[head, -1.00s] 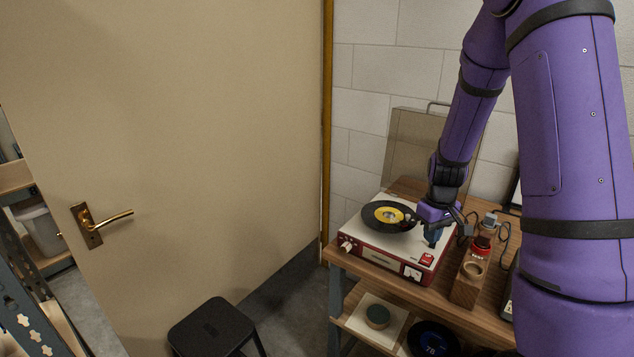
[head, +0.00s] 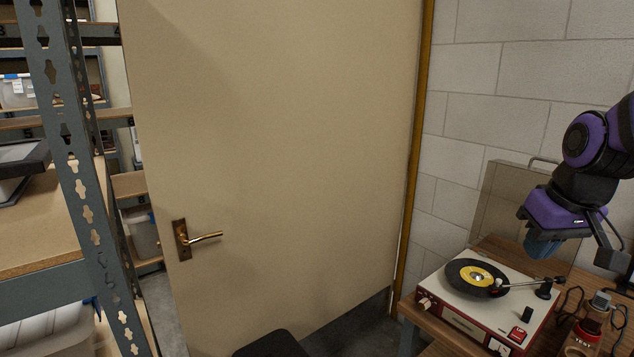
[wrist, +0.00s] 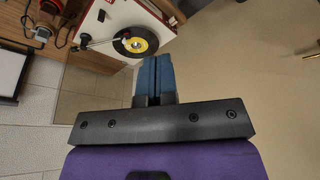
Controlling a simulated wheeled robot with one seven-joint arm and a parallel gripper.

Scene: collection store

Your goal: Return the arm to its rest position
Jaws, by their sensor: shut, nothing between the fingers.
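My gripper (head: 541,247) is purple and black with blue fingers. In the head view it hangs at the right, raised above the back of the record player (head: 489,303) and apart from it. In the wrist view my gripper (wrist: 153,62) shows its blue fingers together with nothing between them. The record player is red and white and carries a black record with a yellow label (head: 477,277). Its tonearm (head: 519,286) reaches over the record's right side. The record player also shows at the top of the wrist view (wrist: 110,22).
The wooden table (head: 427,329) stands against the block wall at the right. A black stool (head: 270,345) is at the bottom. Metal shelving (head: 80,180) stands at the left.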

